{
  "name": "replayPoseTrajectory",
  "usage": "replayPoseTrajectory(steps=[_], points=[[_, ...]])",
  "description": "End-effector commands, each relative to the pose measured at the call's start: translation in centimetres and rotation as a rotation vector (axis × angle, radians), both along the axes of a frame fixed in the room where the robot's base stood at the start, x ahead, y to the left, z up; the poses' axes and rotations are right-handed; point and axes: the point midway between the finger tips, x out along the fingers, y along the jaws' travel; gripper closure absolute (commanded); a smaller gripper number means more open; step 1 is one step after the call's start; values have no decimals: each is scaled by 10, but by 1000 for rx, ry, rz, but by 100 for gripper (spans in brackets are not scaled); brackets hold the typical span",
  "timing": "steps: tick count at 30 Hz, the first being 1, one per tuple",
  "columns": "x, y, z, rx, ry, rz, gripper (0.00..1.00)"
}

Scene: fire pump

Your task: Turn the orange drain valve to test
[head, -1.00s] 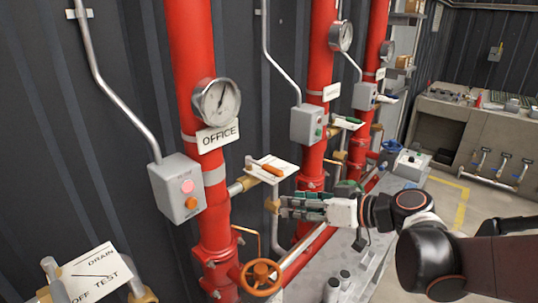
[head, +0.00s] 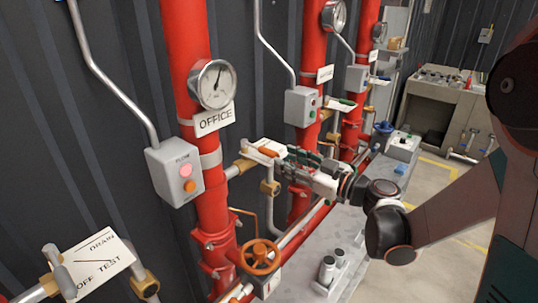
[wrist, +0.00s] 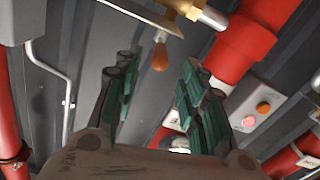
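The orange drain valve handle (head: 268,152) lies along a white label plate (head: 252,148) on the brass side pipe of the red OFFICE riser. In the wrist view the orange handle (wrist: 160,56) hangs past the fingertips, in the gap between them. My gripper (head: 289,157) is beside the handle, on its right in the head view. In the wrist view my gripper (wrist: 157,75) is open, with green-padded fingers spread and nothing held. I cannot tell whether a finger touches the handle. The plate's lettering is not readable.
The OFFICE riser (head: 189,50) carries a gauge (head: 213,84) and a grey button box (head: 175,172). An orange handwheel (head: 260,257) sits below the valve. Another DRAIN/OFF/TEST plate (head: 100,262) is at lower left. More red risers stand behind my gripper.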

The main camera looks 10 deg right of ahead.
Motion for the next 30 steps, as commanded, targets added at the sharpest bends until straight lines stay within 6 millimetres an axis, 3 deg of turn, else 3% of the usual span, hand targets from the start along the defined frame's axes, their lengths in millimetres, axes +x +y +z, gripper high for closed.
replayPoseTrajectory(steps=[3,10,24,25,30], points=[[17,19,-1,0,0,3,62],[41,43,-1,0,1,2,62],[51,52,0,0,1,0,62],[51,52,0,0,1,0,64],[51,52,0,0,1,0,100]])
